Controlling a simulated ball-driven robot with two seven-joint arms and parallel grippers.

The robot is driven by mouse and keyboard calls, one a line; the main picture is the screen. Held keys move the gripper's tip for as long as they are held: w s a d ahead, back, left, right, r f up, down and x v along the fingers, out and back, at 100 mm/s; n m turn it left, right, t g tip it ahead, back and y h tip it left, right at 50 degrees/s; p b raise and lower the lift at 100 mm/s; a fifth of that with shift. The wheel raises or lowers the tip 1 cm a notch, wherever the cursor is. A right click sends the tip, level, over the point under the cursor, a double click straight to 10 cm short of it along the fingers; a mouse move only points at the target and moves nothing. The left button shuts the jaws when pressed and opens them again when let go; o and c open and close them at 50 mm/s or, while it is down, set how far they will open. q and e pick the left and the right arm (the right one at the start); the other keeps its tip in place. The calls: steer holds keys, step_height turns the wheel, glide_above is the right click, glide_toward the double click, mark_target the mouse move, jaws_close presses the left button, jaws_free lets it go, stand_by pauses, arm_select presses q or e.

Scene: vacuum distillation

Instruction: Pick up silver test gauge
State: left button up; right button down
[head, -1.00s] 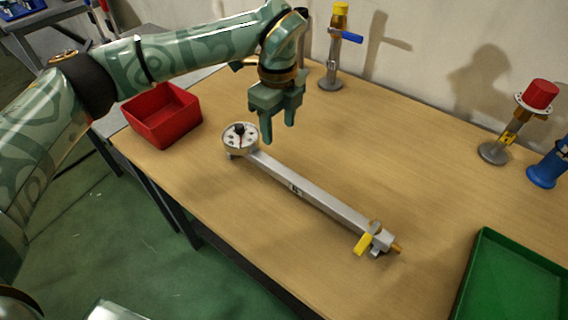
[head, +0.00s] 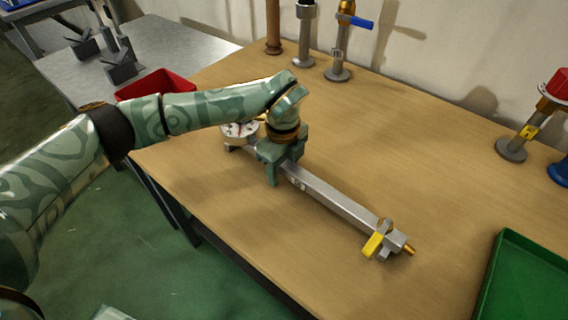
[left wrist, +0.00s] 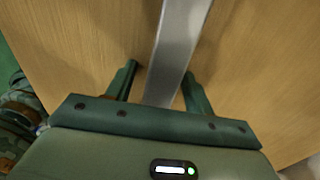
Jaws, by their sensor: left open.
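The silver test gauge (head: 335,202) lies on the wooden table. It has a long square bar, a round white dial at its far left end, and a yellow-handled valve with a brass tip at its near right end. My left gripper (head: 272,172) is over the bar close to the dial, and my arm partly hides the dial. In the left wrist view, the open fingers of the left gripper (left wrist: 160,80) stand on either side of the silver bar (left wrist: 182,40). I cannot tell whether they touch it. My right gripper is not in view.
A red bin (head: 155,85) is behind my left arm. A green tray (head: 500,285) is at the right. Valve fittings stand along the wall, one with a blue handle (head: 357,21) and one with a red cap (head: 558,85).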

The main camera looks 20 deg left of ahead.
arm_select(q)
steer(key=shift+r, duration=0.1)
jaws_close()
